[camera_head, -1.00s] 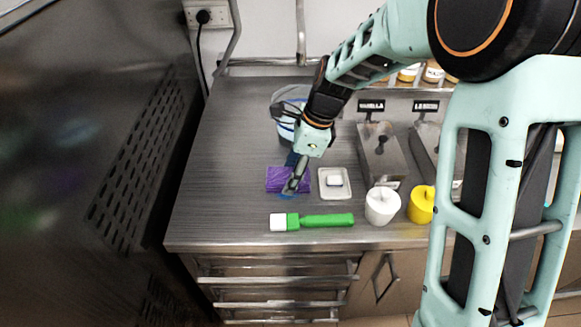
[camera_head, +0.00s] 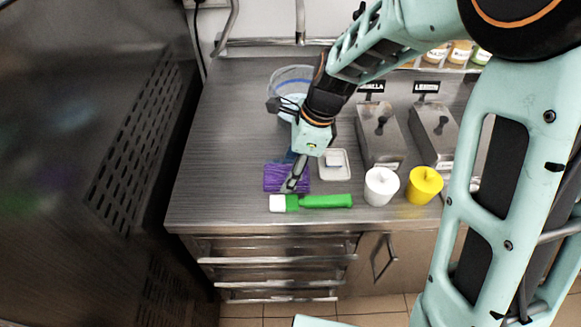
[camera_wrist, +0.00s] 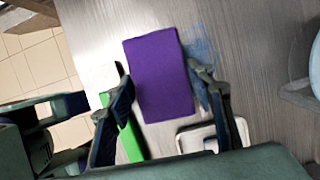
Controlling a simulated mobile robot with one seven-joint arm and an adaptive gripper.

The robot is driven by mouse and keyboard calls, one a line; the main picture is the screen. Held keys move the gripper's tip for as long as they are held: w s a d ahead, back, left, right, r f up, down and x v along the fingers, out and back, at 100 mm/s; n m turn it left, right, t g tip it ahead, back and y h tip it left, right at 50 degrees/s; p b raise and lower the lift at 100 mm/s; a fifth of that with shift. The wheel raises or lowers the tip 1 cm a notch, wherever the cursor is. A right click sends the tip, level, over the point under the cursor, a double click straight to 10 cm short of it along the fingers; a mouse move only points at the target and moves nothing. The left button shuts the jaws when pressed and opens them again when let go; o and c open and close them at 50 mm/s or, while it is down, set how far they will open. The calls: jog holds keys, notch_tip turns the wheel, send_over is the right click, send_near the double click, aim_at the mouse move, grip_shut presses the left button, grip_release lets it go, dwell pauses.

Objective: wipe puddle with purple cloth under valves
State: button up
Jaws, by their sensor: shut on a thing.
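The purple cloth (camera_head: 273,180) lies flat on the steel counter, just behind a green brush. It fills the middle of the wrist view (camera_wrist: 160,60). My gripper (camera_head: 290,187) is down at the cloth and shut on it. In the wrist view its two fingers (camera_wrist: 157,72) stand either side of the cloth. A blue wet patch (camera_wrist: 200,55) shows on the counter beside the cloth, on the side away from the front edge. Part of it may be hidden under the cloth and gripper. I cannot make out any valves.
The green brush (camera_head: 325,201) lies in front of the cloth. A small white tray (camera_head: 345,175) stands to its right. A clear tub (camera_head: 290,77) stands behind. The counter's left side is clear.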

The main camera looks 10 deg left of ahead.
aim_at(275, 157)
jog(key=shift+s+a, duration=0.25)
jog(key=shift+a, duration=0.9)
jog(key=shift+w+a+p, duration=0.2)
jog(key=shift+w+p, duration=0.2)
jog(key=shift+w, duration=0.4)
jog(key=shift+w+a+p, duration=0.15)
jog(key=shift+w+p, duration=0.2)
jog(key=shift+w, duration=0.4)
jog(key=shift+w+a+p, duration=0.2)
jog(key=shift+w+p, duration=0.2)
jog(key=shift+w, duration=0.4)
jog(key=shift+w+a+f+p, duration=0.1)
jog(key=shift+w+a+p, duration=0.1)
jog(key=shift+w, duration=0.5)
jog(key=shift+w+a+p, duration=0.1)
jog(key=shift+w+p, duration=0.1)
jog(key=shift+w, duration=0.5)
jog(key=shift+p, duration=0.3)
jog(key=shift+s+d+r, duration=0.1)
jog(key=shift+s+d, duration=0.15)
jog(key=shift+s, duration=0.7)
jog(key=shift+s+d+r, duration=0.1)
jog(key=shift+s+d, duration=0.1)
jog(key=shift+s, duration=0.7)
jog(key=shift+s+d+f, duration=0.1)
jog(key=shift+s+d, duration=0.15)
jog(key=shift+s, duration=0.75)
jog(key=shift+s+d+f, duration=0.1)
jog(key=shift+s+d, duration=0.1)
jog(key=shift+s, duration=0.75)
